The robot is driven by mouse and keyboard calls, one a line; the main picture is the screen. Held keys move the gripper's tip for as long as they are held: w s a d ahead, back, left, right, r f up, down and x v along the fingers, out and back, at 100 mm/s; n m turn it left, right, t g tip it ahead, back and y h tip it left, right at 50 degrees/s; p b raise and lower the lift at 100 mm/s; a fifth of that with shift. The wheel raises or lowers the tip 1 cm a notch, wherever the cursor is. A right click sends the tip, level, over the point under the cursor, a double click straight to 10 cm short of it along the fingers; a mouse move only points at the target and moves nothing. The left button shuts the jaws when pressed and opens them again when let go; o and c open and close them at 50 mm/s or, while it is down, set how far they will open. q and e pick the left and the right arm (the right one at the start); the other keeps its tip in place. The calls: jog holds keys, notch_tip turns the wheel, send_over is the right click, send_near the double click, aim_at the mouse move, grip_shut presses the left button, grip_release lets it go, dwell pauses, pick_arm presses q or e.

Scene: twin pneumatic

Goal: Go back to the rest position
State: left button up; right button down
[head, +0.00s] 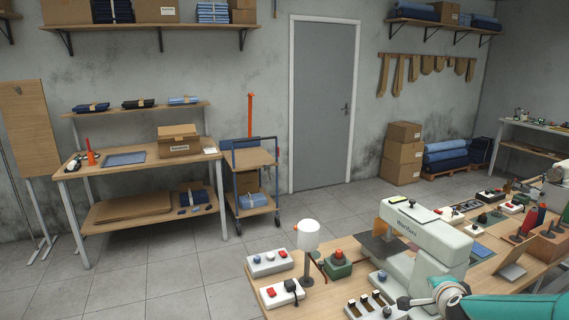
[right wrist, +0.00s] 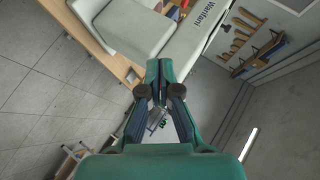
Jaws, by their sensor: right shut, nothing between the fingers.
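My right arm comes in from the lower right of the head view. Whether the gripper touches the machine cannot be told. My left gripper is not in view.
The wooden workbench (head: 335,296) bears button boxes (head: 270,262), a white lamp-like post (head: 308,238) and a green-based red button (head: 338,262). A blue trolley (head: 252,180) and a shelf table (head: 140,168) stand behind. The tiled floor (head: 165,275) at left is clear.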

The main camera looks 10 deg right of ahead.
jog(key=s+a+f+n+g+y, duration=0.2)
jog(key=s+a+f+n+y, duration=0.15)
jog(key=a+f, duration=0.9)
jog(key=s+a+f+n+g+y, duration=0.25)
jog(key=a+f+n, duration=0.25)
jog(key=a+f, duration=0.7)
jog(key=s+a+f+n+g+y, duration=0.2)
jog(key=s+a+f+n, duration=0.2)
jog(key=s, duration=0.5)
jog(key=s+a+f+n+g+y, duration=0.2)
jog(key=s+a+f+n+g, duration=0.1)
jog(key=s+a, duration=0.5)
jog(key=shift+s+a+f+n, duration=0.2)
jog(key=shift+s+f+n, duration=0.4)
jog(key=shift+s+n, duration=0.45)
jog(key=shift+w+g, duration=0.2)
jog(key=shift+g, duration=0.05)
